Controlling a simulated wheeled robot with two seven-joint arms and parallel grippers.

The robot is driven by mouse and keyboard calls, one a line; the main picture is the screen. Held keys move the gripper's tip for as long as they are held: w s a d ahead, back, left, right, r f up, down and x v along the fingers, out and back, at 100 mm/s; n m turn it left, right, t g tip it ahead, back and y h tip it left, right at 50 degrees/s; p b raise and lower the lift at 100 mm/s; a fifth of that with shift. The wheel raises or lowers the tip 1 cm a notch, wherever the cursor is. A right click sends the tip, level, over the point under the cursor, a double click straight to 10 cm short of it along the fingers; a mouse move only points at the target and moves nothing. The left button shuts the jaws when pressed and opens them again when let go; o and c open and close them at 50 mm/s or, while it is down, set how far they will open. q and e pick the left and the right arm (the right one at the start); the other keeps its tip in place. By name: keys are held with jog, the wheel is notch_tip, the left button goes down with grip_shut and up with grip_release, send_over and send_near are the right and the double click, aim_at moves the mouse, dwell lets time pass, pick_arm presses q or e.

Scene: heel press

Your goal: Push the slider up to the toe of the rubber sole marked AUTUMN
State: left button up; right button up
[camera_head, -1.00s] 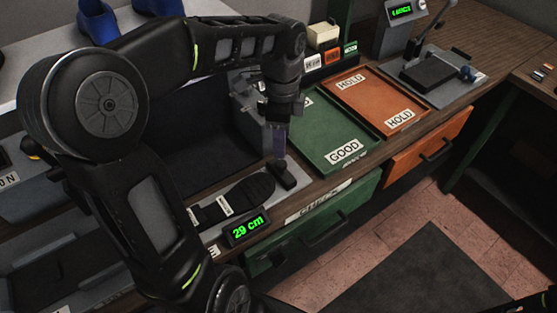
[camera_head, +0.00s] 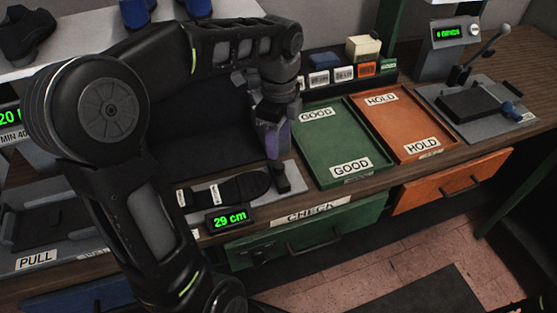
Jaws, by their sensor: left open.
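A black rubber sole (camera_head: 245,187) lies flat on the grey measuring plate (camera_head: 289,189). White labels are on it and beside it, too small to read. The black slider (camera_head: 281,180) stands at the sole's rounded right end, touching it or very nearly so. I cannot tell whether a fingertip touches the slider. My right gripper is not in view.
A green GOOD tray (camera_head: 335,140) and an orange HOLD tray (camera_head: 405,122) lie right of the plate. Small labelled boxes (camera_head: 343,74) stand behind them. A lever press (camera_head: 475,100) is at the far right. The CHECK drawer (camera_head: 310,232) is below.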

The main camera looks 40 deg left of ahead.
aim_at(278, 165)
pick_arm(q)
notch_tip(278, 165, down, 8)
jog(key=shift+r+p, duration=0.1)
jog(key=shift+p, duration=0.3)
jog(key=c, duration=1)
jog(key=shift+s+a, duration=0.7)
jog(key=shift+s, duration=0.25)
jog(key=o, duration=1)
notch_tip(278, 165, up, 8)
jog(key=shift+b, duration=0.4)
